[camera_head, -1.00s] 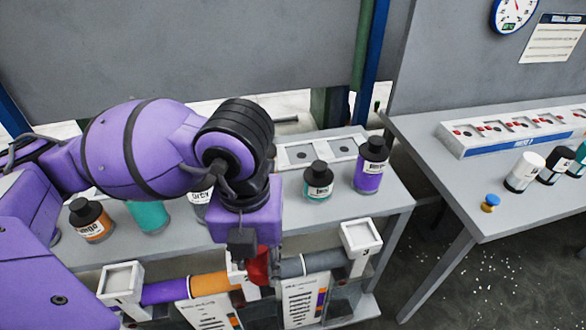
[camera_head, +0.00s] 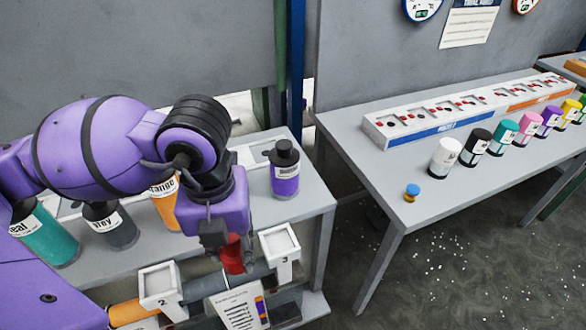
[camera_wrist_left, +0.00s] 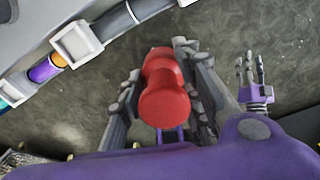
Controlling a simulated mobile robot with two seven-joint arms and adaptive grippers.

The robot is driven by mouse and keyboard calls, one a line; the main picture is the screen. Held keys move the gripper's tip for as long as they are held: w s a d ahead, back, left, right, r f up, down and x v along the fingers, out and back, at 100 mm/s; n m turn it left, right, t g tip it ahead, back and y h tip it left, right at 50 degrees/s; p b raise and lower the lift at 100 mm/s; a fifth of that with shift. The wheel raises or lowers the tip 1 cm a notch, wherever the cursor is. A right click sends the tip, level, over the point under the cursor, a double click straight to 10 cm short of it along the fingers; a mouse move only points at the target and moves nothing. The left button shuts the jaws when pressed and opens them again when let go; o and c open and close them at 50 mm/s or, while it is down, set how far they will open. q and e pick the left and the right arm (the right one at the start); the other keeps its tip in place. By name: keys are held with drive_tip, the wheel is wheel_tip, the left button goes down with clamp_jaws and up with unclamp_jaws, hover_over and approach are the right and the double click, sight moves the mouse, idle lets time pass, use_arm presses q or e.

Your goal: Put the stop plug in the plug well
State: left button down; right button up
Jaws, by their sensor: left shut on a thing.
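My left gripper (camera_head: 222,250) points down and is shut on a red, rounded stop plug (camera_head: 233,256). The plug's waisted body shows between the two fingers in the left wrist view (camera_wrist_left: 166,95). In the head view the gripper appears in front of the pipe between the white square boxes marked 2 (camera_head: 160,284) and 3 (camera_head: 281,243). I cannot tell which opening is the plug well. In the wrist view a small grey and purple gripper, apparently my right one (camera_wrist_left: 250,72), shows at the right; its finger state is unclear.
Bottles, including a purple one (camera_head: 285,172), stand on the grey bench at left. The right table (camera_head: 340,150) holds a long slotted tray (camera_head: 390,132), several jars and a small blue-topped knob (camera_head: 411,192). A floor gap lies between the tables.

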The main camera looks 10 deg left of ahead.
sight(240, 243)
use_arm(q)
drive_tip(key=shift+w+d+f+b, duration=0.2)
drive_tip(key=shift+w+f+b, duration=0.25)
drive_tip(key=shift+w+f, duration=0.1)
drive_tip(key=shift+w+d+f+b, duration=0.2)
drive_tip(key=shift+w+f+b, duration=0.25)
drive_tip(key=shift+w, duration=0.1)
drive_tip(key=w+d+f, duration=0.1)
drive_tip(key=w+f, duration=0.1)
drive_tip(key=w, duration=0.1)
drive_tip(key=w+d+f, duration=0.1)
drive_tip(key=w+f, duration=0.1)
drive_tip(key=w, duration=0.2)
drive_tip(key=w+d+f, duration=0.1)
drive_tip(key=w+f, duration=0.2)
drive_tip(key=shift+w+d+f, duration=0.1)
drive_tip(key=shift+w, duration=0.15)
drive_tip(key=f, duration=0.3)
drive_tip(key=shift+w+d+f, duration=0.1)
drive_tip(key=shift+w+d, duration=0.05)
drive_tip(key=shift+w, duration=0.1)
drive_tip(key=shift+f, duration=0.35)
use_arm(e)
drive_tip(key=shift+s+d+f, duration=0.15)
drive_tip(key=shift+s+f, duration=0.35)
drive_tip(key=shift+f, duration=0.1)
drive_tip(key=shift+s+d+f, duration=0.15)
drive_tip(key=shift+s+f, duration=0.3)
drive_tip(key=shift+f, duration=0.1)
drive_tip(key=shift+s, duration=0.1)
